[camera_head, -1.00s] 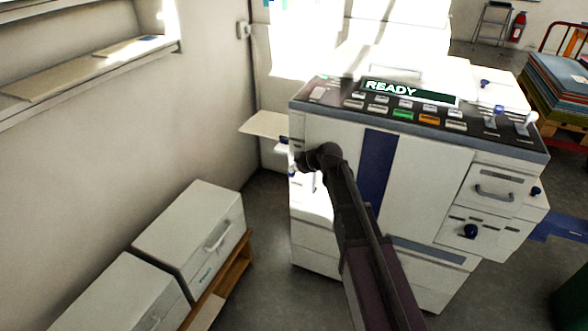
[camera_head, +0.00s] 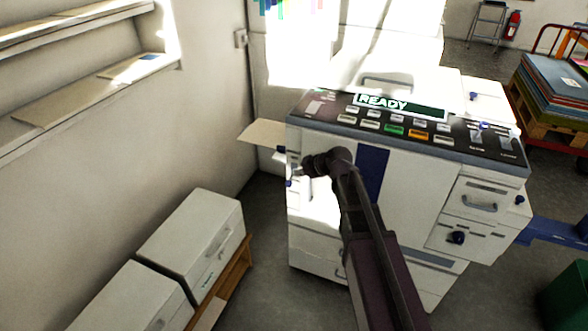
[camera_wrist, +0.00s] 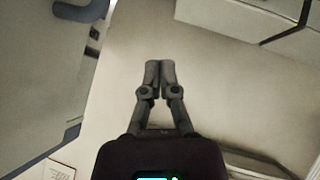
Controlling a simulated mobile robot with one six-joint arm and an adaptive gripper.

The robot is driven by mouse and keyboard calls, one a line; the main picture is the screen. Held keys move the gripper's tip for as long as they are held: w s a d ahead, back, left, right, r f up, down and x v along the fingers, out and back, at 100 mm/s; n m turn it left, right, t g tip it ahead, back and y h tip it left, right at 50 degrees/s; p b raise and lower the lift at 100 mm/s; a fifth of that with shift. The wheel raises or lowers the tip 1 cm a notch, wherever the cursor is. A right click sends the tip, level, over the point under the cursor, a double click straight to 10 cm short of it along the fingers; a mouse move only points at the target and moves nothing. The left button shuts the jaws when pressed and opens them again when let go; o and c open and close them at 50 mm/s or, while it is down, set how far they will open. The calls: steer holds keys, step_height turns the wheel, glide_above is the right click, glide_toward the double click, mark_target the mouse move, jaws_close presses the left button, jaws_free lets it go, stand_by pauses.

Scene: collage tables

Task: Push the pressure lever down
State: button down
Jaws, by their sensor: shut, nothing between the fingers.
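The copier-like machine (camera_head: 415,190) stands ahead, with a green READY display (camera_head: 400,106) on its sloped panel. Its left side has small dark blue-tipped parts, one near the side tray (camera_head: 262,134) and one lower, by my gripper. I cannot tell which part is the pressure lever. In the head view my gripper (camera_head: 297,172) is at the machine's left front edge, small and partly hidden by my wrist. In the wrist view my gripper (camera_wrist: 159,66) is shut and empty, its fingertips together. No lever is seen between or at the fingertips there, and contact cannot be told.
Pale drawer cabinets (camera_head: 190,245) stand on a wooden base at the left, below wall shelves (camera_head: 90,90). Grey floor (camera_head: 262,215) lies open between the cabinets and the machine. A loaded cart (camera_head: 555,90) and a green bin (camera_head: 567,298) are at the right.

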steer(key=shift+p+v, duration=0.75)
steer(key=shift+v, duration=0.9)
steer(key=shift+s, duration=0.15)
steer(key=s+d+f+m+g+h, duration=0.3)
steer(key=s+d+m+h, duration=0.1)
steer(key=s+d+m, duration=0.5)
steer(key=s+d+f+m+g+h, duration=0.2)
steer(key=s+d+m+g+h, duration=0.15)
steer(key=s+d+m, duration=0.6)
step_height(320, 180, up, 13)
steer(key=s+a+n+p, duration=0.1)
steer(key=n+p, duration=0.2)
steer(key=p, duration=1.1)
steer(key=shift+a, duration=0.4)
